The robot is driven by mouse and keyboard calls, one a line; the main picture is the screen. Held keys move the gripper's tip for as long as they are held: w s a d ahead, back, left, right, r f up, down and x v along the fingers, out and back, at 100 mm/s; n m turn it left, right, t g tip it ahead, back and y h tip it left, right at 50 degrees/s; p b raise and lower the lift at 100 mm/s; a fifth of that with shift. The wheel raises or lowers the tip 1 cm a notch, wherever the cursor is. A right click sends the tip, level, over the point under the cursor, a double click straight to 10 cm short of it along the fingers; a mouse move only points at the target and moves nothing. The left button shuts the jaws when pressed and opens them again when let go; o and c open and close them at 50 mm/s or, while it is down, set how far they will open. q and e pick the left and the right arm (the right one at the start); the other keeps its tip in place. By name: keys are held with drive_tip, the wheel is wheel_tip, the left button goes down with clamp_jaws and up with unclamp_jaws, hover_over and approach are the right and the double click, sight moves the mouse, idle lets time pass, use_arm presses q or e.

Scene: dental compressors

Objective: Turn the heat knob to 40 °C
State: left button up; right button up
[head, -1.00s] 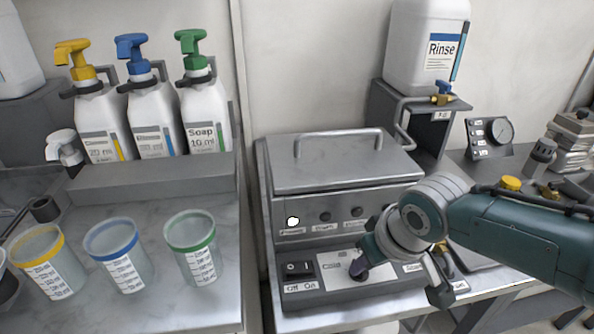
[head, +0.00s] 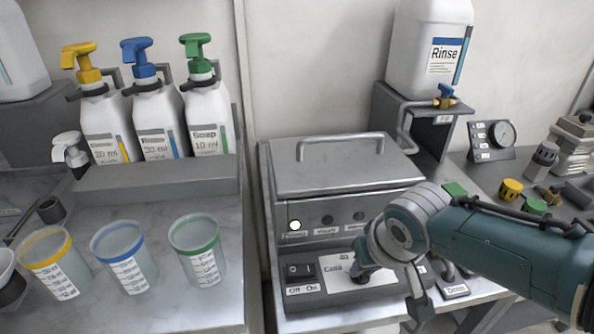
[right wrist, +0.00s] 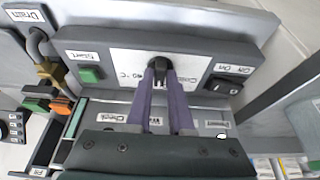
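The heat knob (right wrist: 158,68) is a small black knob on a white label plate (right wrist: 125,68) of the compressor's lower front panel. In the right wrist view the plate reads "Cold" on one side and "°C" on the other; the number is partly legible as 40. My right gripper (right wrist: 158,76) has its purple fingers on both sides of the knob and looks shut on it. Where the knob points is unclear. My left gripper is in no view.
Beside the plate are a black Off/On switch (head: 301,270) and a green Start button (right wrist: 91,74). A steel lid (head: 345,164) with a handle lies above. A Drain valve (right wrist: 48,72) is beside the unit. Cups and pump bottles stand left.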

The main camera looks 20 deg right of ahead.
drive_tip(key=o, duration=0.4)
drive_tip(key=shift+s+r+p, duration=0.15)
drive_tip(key=shift+r+p, duration=0.3)
drive_tip(key=shift+r, duration=0.05)
drive_tip(key=p+v, duration=0.5)
drive_tip(key=v, duration=0.3)
drive_tip(key=shift+s+r, duration=0.25)
drive_tip(key=shift+r, duration=0.15)
drive_tip(key=shift+a, duration=0.1)
